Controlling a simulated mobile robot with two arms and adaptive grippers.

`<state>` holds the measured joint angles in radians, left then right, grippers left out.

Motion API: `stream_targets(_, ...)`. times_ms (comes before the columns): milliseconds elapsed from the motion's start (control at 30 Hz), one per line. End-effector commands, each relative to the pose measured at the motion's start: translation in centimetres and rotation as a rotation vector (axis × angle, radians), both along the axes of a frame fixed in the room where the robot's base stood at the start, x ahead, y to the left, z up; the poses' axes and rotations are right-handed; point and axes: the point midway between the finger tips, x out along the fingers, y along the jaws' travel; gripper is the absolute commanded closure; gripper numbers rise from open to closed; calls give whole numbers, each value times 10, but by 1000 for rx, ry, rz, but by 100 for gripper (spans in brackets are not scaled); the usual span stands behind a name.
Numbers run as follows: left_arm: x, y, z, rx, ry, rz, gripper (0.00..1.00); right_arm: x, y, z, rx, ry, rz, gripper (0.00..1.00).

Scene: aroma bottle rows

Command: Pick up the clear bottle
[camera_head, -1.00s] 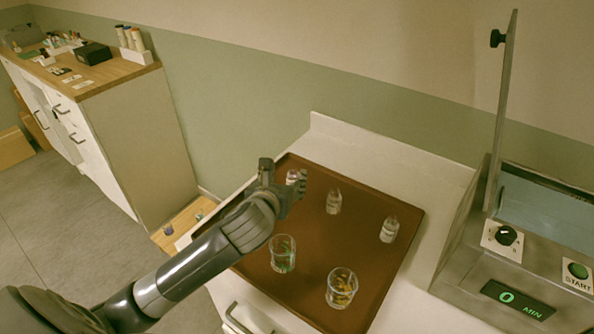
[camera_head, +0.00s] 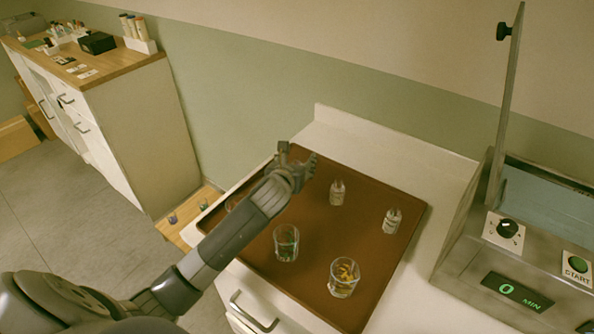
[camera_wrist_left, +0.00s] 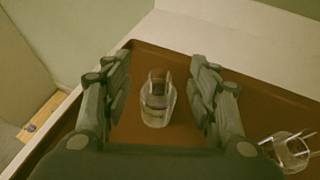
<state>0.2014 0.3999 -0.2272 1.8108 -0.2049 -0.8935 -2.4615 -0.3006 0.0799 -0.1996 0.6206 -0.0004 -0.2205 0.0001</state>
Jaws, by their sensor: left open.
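My left gripper (camera_head: 298,168) is over the far left part of the brown tray (camera_head: 372,190). In the left wrist view its two fingers (camera_wrist_left: 160,100) are spread apart. A clear glass bottle (camera_wrist_left: 156,105) stands between and ahead of them, with a gap on each side. In the head view my gripper hides this bottle. Two more small clear bottles with pale labels stand on the tray, one in the middle (camera_head: 337,194) and one at the right (camera_head: 391,222). My right gripper is not in view.
A glass with greenish contents (camera_head: 286,243) and a glass with yellow pieces (camera_head: 344,279) stand at the tray's front. Another glass object (camera_wrist_left: 288,152) shows at the wrist view's lower right. A metal machine (camera_head: 510,260) with a raised lid stands right of the tray.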

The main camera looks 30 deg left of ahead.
Motion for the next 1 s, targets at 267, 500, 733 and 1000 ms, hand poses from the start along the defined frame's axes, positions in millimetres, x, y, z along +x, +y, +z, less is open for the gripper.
stream_targets(267, 0, 0, 0, 0, 1, 0, 67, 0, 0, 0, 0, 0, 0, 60)
stream_targets(500, 0, 0, 0, 0, 1, 0, 93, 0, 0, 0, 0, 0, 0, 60)
stream_targets(733, 0, 0, 1, 1, 0, 0, 93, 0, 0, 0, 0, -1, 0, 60)
stream_targets(1000, 1, 1, 26, 4, -5, 0, 93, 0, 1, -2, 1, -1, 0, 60)
